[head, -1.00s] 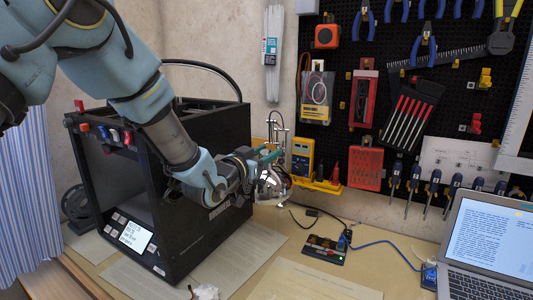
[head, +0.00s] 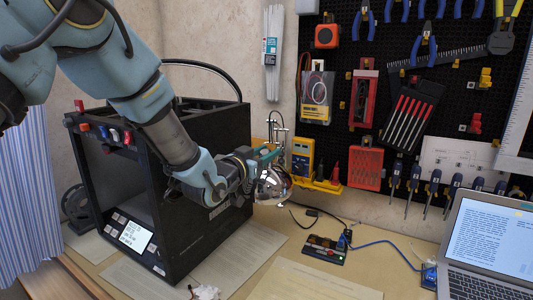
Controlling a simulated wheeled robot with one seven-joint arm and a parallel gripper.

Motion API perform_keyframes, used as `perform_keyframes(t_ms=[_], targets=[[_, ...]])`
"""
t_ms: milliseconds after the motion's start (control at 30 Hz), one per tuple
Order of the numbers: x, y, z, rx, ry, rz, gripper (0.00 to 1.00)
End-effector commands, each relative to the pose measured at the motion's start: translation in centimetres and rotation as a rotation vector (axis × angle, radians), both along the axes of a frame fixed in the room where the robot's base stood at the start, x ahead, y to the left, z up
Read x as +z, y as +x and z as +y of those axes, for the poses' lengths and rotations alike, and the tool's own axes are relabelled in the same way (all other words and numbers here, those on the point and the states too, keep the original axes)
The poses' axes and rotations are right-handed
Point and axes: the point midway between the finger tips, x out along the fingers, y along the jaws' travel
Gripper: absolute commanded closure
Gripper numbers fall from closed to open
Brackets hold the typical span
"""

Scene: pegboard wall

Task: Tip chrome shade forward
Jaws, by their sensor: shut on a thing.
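The chrome shade (head: 272,187) is a shiny, rounded lamp head beside the right side of the black box-shaped machine. A thin chrome stand (head: 283,130) rises behind it. My gripper (head: 267,158) reaches in from the left and is shut at the upper part of the shade. The fingertips and the exact place of contact are small and partly hidden by the gripper body. The lamp's base is hidden from view.
The black machine (head: 205,240) with a lit screen stands directly beneath my arm. A yellow multimeter (head: 302,158) and a yellow shelf (head: 318,186) are close behind the shade. A laptop (head: 490,250) stands at the right. Papers cover the front of the bench.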

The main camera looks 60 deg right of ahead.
Motion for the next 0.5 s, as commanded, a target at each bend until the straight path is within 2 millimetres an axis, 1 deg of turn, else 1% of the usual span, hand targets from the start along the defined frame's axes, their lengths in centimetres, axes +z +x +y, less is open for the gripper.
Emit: perform_keyframes(t_ms=[400,500], targets=[[-0.04,0.00,0.01,0.000,0.002,0.001,1.00],[0.18,0.04,-0.10,-0.001,0.025,0.007,1.00]])
